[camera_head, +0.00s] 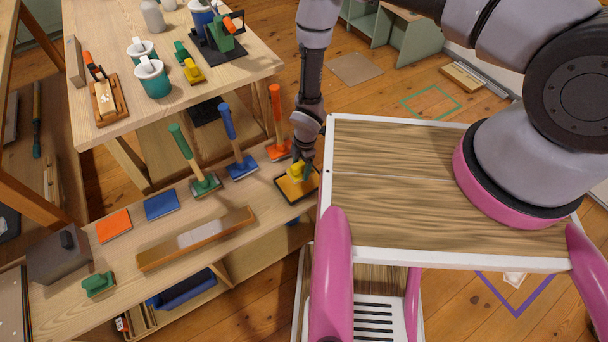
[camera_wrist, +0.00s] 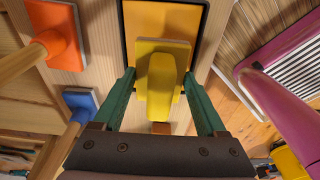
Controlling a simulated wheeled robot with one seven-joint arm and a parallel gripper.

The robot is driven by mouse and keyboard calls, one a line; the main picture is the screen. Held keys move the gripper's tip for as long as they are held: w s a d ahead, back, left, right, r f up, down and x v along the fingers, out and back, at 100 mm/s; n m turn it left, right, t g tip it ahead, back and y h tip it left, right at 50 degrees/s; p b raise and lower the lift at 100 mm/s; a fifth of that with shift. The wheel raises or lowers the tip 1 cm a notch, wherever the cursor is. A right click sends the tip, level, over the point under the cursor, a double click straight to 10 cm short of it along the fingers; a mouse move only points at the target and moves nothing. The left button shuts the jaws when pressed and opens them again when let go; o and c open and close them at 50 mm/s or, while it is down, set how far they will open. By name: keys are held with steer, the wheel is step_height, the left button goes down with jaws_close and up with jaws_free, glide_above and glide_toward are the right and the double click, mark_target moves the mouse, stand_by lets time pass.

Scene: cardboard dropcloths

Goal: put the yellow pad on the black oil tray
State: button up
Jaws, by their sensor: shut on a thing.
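My gripper (camera_head: 300,165) is low over the right end of the lower bench. Its green fingers (camera_wrist: 159,80) are shut on the yellow pad (camera_wrist: 175,52), one on each side of its raised grip. In the head view the yellow pad (camera_head: 296,172) is partly hidden by my gripper. Just under and beyond it is a black-rimmed tray with an orange-yellow face (camera_head: 284,187), also in the wrist view (camera_wrist: 167,18). I cannot tell whether pad and tray touch. A plain black tray (camera_head: 208,50) on the upper table bears a green tool.
Long-handled orange (camera_head: 276,118), blue (camera_head: 231,135) and green (camera_head: 190,155) tools stand left of my gripper. A second yellow pad (camera_head: 193,72) is on the upper table (camera_head: 180,110). A long wooden float (camera_head: 195,238) and flat orange and blue pads lie on the lower bench.

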mark_target(300, 176)
steer(key=shift+a+f, duration=0.1)
steer(key=shift+f, duration=2.4)
steer(key=shift+f, duration=0.1)
steer(key=o, duration=1.2)
steer(key=shift+o, duration=0.2)
steer(key=r, duration=0.8)
steer(key=d+r, duration=0.1)
steer(key=r, duration=0.3)
steer(key=shift+w+d, duration=0.1)
steer(key=shift+w, duration=0.25)
